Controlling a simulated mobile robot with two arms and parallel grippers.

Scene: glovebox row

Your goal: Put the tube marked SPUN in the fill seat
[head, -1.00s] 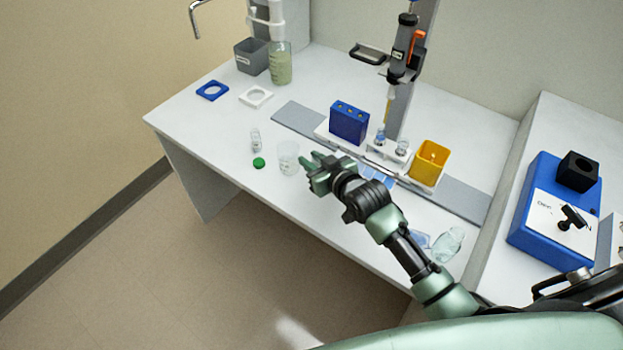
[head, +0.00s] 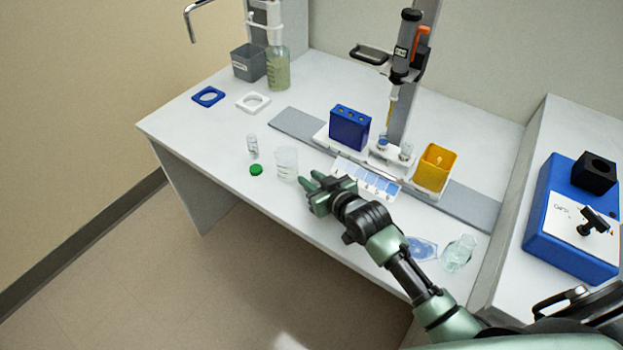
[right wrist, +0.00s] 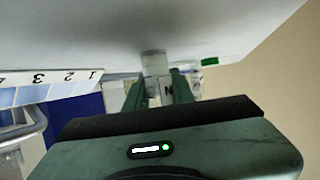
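A small clear tube (head: 252,146) with a pale label stands on the left of the bench in the head view; its marking is too small to read there. My right gripper (head: 311,183) is open, just right of and in front of a clear beaker (head: 286,163). In the right wrist view, a clear thing with a letter "N" (right wrist: 168,90) shows between the fingers; I cannot tell its distance. Small tubes (head: 382,143) stand in the white seat block (head: 378,157) below the upright pipettor (head: 402,55). I cannot tell which place is the fill seat. My left gripper is out of view.
A green cap (head: 256,170) lies by the tube. A clear vessel (head: 458,253) lies at front right.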

